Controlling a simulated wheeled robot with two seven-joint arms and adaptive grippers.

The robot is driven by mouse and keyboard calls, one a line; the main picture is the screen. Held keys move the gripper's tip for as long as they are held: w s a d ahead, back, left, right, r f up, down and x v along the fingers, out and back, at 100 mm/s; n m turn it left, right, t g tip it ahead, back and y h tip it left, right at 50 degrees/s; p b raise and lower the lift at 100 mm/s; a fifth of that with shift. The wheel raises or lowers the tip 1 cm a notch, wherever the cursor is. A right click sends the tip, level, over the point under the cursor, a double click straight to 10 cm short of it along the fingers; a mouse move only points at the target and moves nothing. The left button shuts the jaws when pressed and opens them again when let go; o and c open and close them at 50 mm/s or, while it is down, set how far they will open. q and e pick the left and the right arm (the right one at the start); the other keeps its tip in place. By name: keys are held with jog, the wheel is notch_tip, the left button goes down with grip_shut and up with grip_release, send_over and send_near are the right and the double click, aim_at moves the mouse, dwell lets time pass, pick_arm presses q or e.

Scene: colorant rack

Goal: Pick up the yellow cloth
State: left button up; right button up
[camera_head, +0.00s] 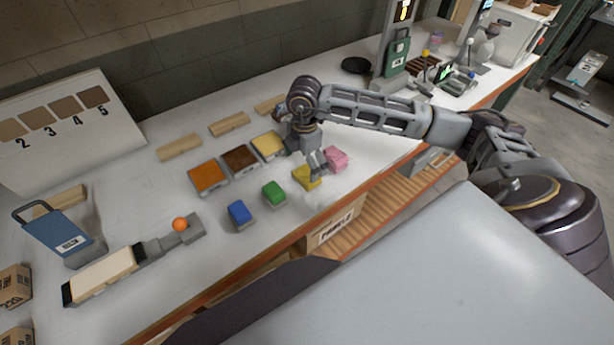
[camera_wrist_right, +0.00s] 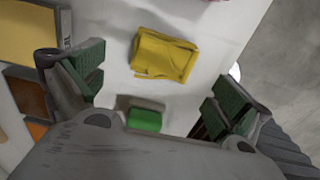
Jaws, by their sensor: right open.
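The yellow cloth (camera_head: 306,178) is a small folded block on the white table, between the green cloth (camera_head: 274,193) and the pink cloth (camera_head: 335,159). My right gripper (camera_head: 318,162) is above and close beside the yellow cloth in the head view. In the right wrist view the yellow cloth (camera_wrist_right: 164,55) lies beyond the open fingers of my right gripper (camera_wrist_right: 155,95), apart from them. The green cloth (camera_wrist_right: 146,119) shows partly between the fingers, nearer the palm. My left gripper is not in view.
A blue cloth (camera_head: 239,215) lies further left. Orange (camera_head: 208,176), brown (camera_head: 239,159) and yellow (camera_head: 268,146) square trays stand behind the cloths. The table's front edge is close in front. A grey tool with an orange ball (camera_head: 180,224) lies at the left.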

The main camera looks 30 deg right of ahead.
aim_at(307, 173)
jog(key=shift+f, duration=0.1)
jog(key=shift+s+d+f+p, duration=0.15)
jog(key=shift+f+p, duration=0.15)
jog(key=shift+f, duration=0.3)
jog(key=shift+f+p, duration=0.4)
jog(key=shift+f, duration=1.5)
jog(key=shift+d, duration=0.1)
jog(key=c, duration=1)
